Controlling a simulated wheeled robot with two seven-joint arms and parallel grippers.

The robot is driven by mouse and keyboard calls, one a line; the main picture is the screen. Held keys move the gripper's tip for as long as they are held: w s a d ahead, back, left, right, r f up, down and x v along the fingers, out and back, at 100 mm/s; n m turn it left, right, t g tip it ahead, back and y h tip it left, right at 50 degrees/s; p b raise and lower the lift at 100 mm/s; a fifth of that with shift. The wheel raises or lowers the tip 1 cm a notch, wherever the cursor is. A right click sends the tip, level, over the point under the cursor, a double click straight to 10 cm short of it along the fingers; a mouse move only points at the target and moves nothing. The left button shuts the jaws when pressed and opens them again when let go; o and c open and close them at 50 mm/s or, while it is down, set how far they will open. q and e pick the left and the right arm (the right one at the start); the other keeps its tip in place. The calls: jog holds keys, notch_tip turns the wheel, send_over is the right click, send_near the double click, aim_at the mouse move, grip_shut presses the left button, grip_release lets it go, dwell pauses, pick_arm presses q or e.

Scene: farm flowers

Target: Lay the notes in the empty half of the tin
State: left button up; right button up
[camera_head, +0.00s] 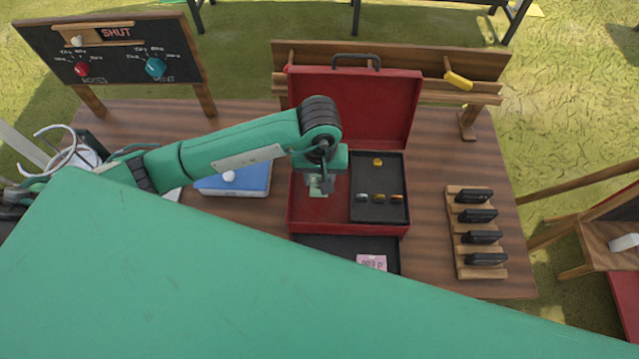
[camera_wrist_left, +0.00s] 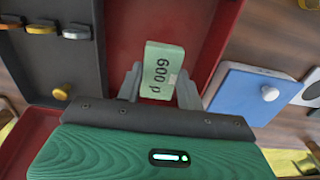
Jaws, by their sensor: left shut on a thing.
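The red tin (camera_head: 348,229) stands open on the table with its lid (camera_head: 352,100) tilted up at the back. Its right half holds a black tray (camera_head: 378,214) with several coins and a yellow knob; its left half shows a bare red floor. My left gripper (camera_head: 321,187) is over the left half, shut on a green note (camera_wrist_left: 160,72) marked "600 p". The note hangs between the fingers; its height above the floor is unclear. A pink note (camera_head: 371,262) lies on a dark mat (camera_head: 318,243) in front of the tin. My right gripper is out of view.
A blue box (camera_head: 240,184) with a white knob lies left of the tin. A wooden rack (camera_head: 460,255) with several black blocks stands right. A board (camera_head: 115,50) reading "SHUT" and a wooden rail (camera_head: 440,62) stand behind. My green body part covers the foreground.

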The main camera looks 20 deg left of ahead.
aim_at(319, 190)
pick_arm(q)
notch_tip(319, 190, down, 2)
jog(key=shift+f, duration=0.25)
notch_tip(319, 190, down, 3)
jog(key=shift+f+p, duration=0.1)
jog(key=shift+p, duration=0.55)
jog(key=shift+f, duration=0.2)
jog(key=shift+f+b, duration=0.2)
jog(key=shift+b, duration=0.1)
jog(key=o, duration=1)
jog(key=shift+r, duration=0.1)
